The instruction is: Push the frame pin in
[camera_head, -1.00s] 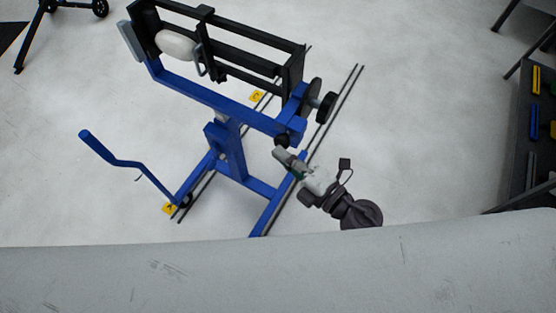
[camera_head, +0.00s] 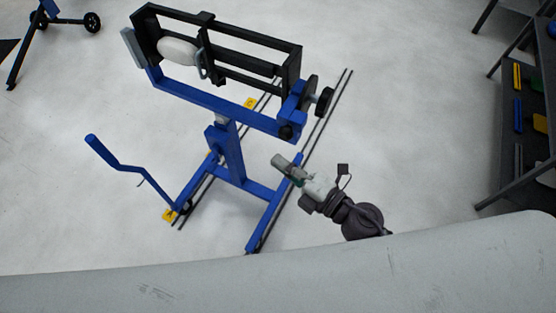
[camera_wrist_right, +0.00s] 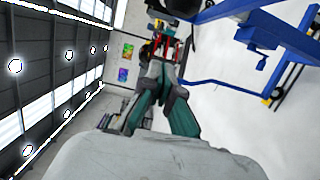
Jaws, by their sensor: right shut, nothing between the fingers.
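The blue stand (camera_head: 228,155) carries a black rectangular frame (camera_head: 245,45) with a white roll end (camera_head: 178,50) inside. A small black round knob (camera_head: 285,132), which may be the frame pin, sits at the right end of the blue beam. I cannot tell how far it is pushed in. My right gripper (camera_head: 277,160) is just below the knob, apart from it, shut and empty, pointing up-left. Its fingers also show in the right wrist view (camera_wrist_right: 167,38), with part of the blue stand to their right. My left gripper is out of view.
Black handwheels (camera_head: 322,100) stick out right of the frame. A blue crank arm (camera_head: 112,160) reaches out left. Dark floor rails (camera_head: 322,125) run beside the stand. A dark shelf (camera_head: 512,150) with coloured bars stands at right. Floor between stand and shelf is clear.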

